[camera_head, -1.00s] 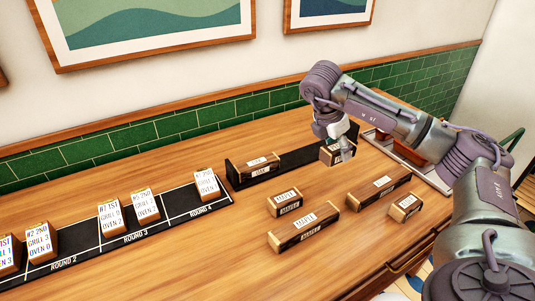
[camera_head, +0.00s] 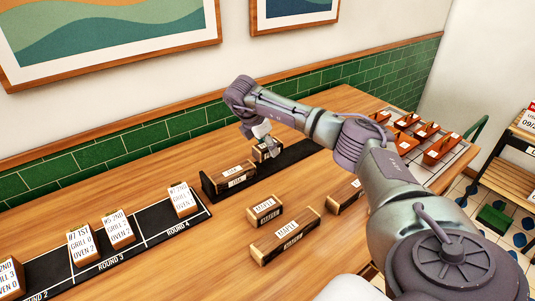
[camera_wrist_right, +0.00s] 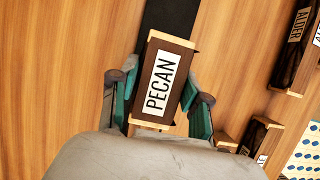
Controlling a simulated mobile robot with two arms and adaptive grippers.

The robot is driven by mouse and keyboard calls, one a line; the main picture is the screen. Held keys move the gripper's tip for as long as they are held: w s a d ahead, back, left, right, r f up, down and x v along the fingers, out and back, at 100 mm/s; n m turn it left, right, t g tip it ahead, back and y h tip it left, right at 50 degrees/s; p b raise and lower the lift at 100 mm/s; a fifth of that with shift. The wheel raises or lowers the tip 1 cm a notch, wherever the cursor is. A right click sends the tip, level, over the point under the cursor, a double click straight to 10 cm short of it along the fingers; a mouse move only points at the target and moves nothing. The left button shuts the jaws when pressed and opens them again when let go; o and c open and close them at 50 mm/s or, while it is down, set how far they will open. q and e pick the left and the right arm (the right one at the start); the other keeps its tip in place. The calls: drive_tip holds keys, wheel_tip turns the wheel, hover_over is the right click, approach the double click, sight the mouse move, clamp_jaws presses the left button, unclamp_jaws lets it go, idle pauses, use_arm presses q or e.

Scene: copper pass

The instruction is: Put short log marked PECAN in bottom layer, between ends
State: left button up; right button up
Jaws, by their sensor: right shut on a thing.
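The short PECAN log (camera_wrist_right: 162,80), dark brown with pale ends and a white label, is held between the green-padded fingers of my right gripper (camera_wrist_right: 158,100). In the head view my right gripper (camera_head: 262,142) holds this log (camera_head: 266,152) over the black holder (camera_head: 302,152), close to the right of another short log (camera_head: 236,173) at the holder's left end. I cannot tell if the held log touches the holder. The holder's right part is bare. My left gripper is not in view.
A short log (camera_head: 264,211) and a longer log (camera_head: 286,238) lie in front of the holder; another (camera_head: 344,197) is partly behind my arm. A black round strip (camera_head: 152,226) with tagged blocks is at left. A tray of red-brown pieces (camera_head: 440,148) stands at right.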

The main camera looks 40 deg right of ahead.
sight(268, 156)
wheel_tip(268, 156, down, 3)
drive_tip(key=shift+f+p, duration=0.2)
drive_tip(key=shift+p, duration=0.3)
drive_tip(key=shift+f, duration=0.35)
drive_tip(key=shift+f, duration=0.1)
drive_tip(key=o, duration=1.2)
